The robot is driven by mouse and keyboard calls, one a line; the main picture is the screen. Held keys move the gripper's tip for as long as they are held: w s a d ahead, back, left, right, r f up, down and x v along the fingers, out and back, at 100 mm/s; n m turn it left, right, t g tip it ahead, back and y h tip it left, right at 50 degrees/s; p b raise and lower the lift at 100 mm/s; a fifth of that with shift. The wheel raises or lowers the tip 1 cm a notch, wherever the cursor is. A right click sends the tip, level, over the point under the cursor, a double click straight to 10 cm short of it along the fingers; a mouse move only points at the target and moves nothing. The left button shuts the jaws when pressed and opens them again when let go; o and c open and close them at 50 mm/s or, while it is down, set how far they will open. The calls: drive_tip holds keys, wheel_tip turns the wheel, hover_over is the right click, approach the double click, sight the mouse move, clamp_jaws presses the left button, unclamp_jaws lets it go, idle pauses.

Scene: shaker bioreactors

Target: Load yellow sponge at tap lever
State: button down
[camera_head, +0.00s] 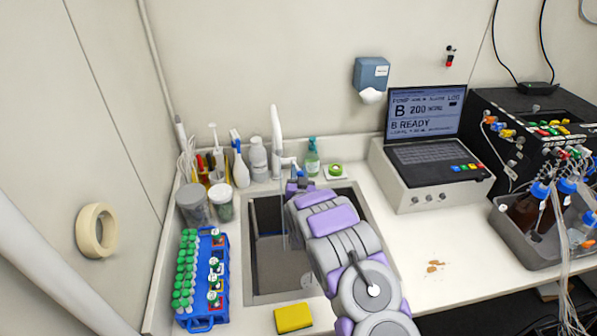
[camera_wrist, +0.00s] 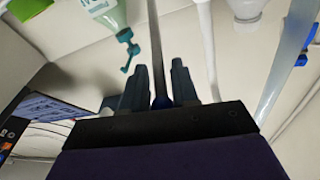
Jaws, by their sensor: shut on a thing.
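A yellow sponge (camera_head: 293,318) lies on the counter at the front edge of the sink (camera_head: 257,293), away from my gripper. The white tap (camera_head: 276,130) stands behind the sink. My gripper (camera_head: 293,183) is at the back of the sink, close to the tap. In the wrist view the two dark fingers of my gripper (camera_wrist: 159,78) are shut on a thin grey rod with a dark blue end (camera_wrist: 157,60), which looks like the tap lever. A thin pale vertical line shows over the basin; I cannot tell if it is water.
A blue rack of green-capped tubes (camera_head: 205,235) stands left of the sink. Bottles and a green-topped dispenser (camera_head: 312,157) stand behind it.

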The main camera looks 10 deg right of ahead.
drive_tip(key=c, duration=1.1)
unclamp_jaws()
drive_tip(key=shift+r, duration=0.1)
drive_tip(key=shift+c, duration=0.2)
drive_tip(key=s+a+f+p, duration=0.1)
drive_tip(key=s+a+f, duration=0.1)
drive_tip(key=s, duration=1.5)
drive_tip(key=shift+f, duration=0.4)
